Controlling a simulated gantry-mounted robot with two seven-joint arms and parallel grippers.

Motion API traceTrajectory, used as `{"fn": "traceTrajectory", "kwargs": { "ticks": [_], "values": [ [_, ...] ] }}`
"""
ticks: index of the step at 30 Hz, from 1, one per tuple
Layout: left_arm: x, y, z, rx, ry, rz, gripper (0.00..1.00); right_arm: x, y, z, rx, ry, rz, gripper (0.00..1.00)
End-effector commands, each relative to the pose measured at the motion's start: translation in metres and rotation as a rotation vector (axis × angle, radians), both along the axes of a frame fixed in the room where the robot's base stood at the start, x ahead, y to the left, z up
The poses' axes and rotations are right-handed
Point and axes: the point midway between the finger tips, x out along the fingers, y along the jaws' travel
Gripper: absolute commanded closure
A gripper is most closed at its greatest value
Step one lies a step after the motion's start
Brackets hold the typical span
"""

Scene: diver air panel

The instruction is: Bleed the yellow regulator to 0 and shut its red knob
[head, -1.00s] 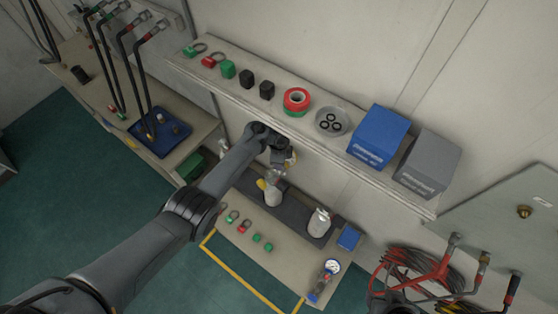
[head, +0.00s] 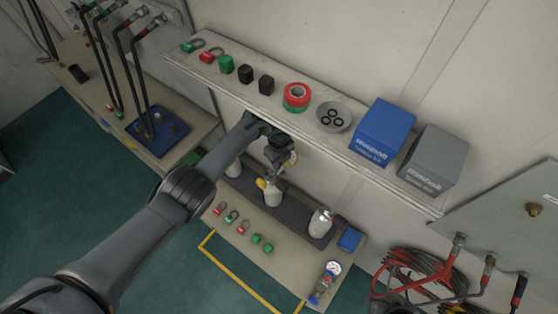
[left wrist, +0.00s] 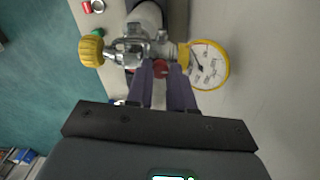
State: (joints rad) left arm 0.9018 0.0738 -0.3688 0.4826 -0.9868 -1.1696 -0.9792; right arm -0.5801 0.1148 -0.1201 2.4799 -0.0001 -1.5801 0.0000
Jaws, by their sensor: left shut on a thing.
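The yellow regulator shows in the left wrist view with a ribbed yellow knob (left wrist: 91,51), a metal body (left wrist: 138,47) and a yellow-rimmed gauge (left wrist: 208,64). It sits on a pale cylinder (left wrist: 147,14). In the head view the cylinder (head: 272,194) stands on the lower bench with a small yellow part beside it. My left gripper (left wrist: 163,72) has its fingers close together at the red knob (left wrist: 162,68), shut on it. The fingers partly hide the knob. The gauge's dark needle is visible, but I cannot read its value. My right gripper is not in view.
A shelf (head: 225,95) with tape, a bowl and boxes overhangs the bench. A second cylinder (head: 320,222) and a blue box (head: 349,239) stand to the right. Red and green locks and caps lie along the bench's front. A loose gauge (head: 333,267) lies at the right end.

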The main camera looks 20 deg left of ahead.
Motion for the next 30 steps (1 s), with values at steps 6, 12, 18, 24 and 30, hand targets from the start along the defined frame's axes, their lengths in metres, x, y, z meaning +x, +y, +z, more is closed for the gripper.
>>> {"fn": "traceTrajectory", "kwargs": {
  "ticks": [6,12,18,24,30],
  "values": [
    [-0.0001,0.0008,-0.0003,0.001,0.000,-0.037,1.00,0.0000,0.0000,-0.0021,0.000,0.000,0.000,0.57],
    [-0.0001,0.0008,-0.0001,0.001,0.000,-0.042,1.00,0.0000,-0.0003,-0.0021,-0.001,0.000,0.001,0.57],
    [-0.0001,0.0008,-0.0001,0.001,0.000,-0.041,1.00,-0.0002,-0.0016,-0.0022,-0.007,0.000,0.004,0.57],
    [0.0000,0.0006,-0.0001,0.000,0.001,-0.041,0.52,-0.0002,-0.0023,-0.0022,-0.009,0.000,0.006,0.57],
    [0.0000,0.0004,-0.0001,0.000,0.000,-0.041,0.52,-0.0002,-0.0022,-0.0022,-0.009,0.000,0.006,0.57]
  ]
}}
